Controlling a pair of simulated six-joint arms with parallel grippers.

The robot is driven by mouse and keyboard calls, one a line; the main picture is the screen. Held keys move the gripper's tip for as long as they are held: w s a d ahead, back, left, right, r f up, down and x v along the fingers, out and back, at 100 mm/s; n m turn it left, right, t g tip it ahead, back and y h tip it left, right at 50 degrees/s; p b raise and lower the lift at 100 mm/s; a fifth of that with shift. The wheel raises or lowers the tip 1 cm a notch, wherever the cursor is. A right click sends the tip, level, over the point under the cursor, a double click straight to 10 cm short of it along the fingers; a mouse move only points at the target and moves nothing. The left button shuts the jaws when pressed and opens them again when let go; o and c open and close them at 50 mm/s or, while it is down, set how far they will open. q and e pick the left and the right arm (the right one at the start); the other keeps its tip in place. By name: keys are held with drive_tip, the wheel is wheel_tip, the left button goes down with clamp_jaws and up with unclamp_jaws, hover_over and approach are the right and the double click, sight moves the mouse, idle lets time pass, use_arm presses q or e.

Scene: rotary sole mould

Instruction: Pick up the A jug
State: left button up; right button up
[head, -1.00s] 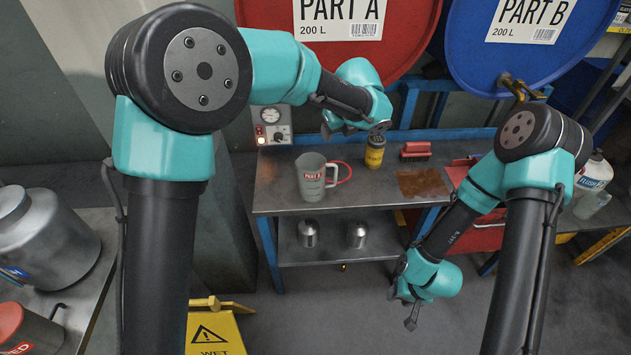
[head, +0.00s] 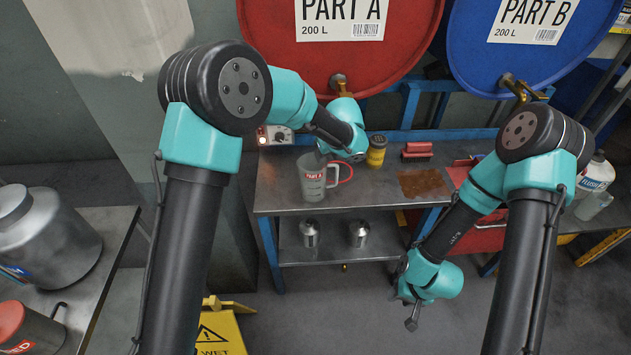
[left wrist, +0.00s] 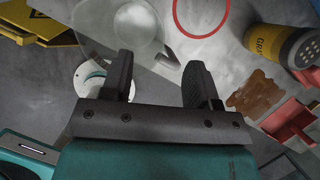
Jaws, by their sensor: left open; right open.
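The A jug (head: 313,184) is a grey, see-through jug with a red label. It stands upright on the metal bench, its handle on the right. In the left wrist view the jug (left wrist: 105,28) lies just beyond my left gripper's fingers, a little left of the gap between them. My left gripper (left wrist: 162,75) is open and empty. In the head view its fingers are largely hidden behind its wrist, close to the jug's upper right. My right gripper (head: 410,312) is open and empty, low in front of the bench, well away from the jug.
A red ring (head: 349,171) lies on the bench (head: 370,197) beside the jug handle. A yellow container (head: 376,152), a red brush (head: 417,149) and a brown patch (head: 424,184) are farther right. A red drum (head: 375,65) with a brass tap overhangs behind.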

sight(319, 178)
use_arm(q)
drive_tip(key=x, duration=0.5)
drive_tip(key=shift+w+d, duration=0.1)
drive_tip(key=shift+d, duration=0.05)
drive_tip(key=shift+c, duration=0.2)
idle(0.4)
clamp_jaws()
idle(0.4)
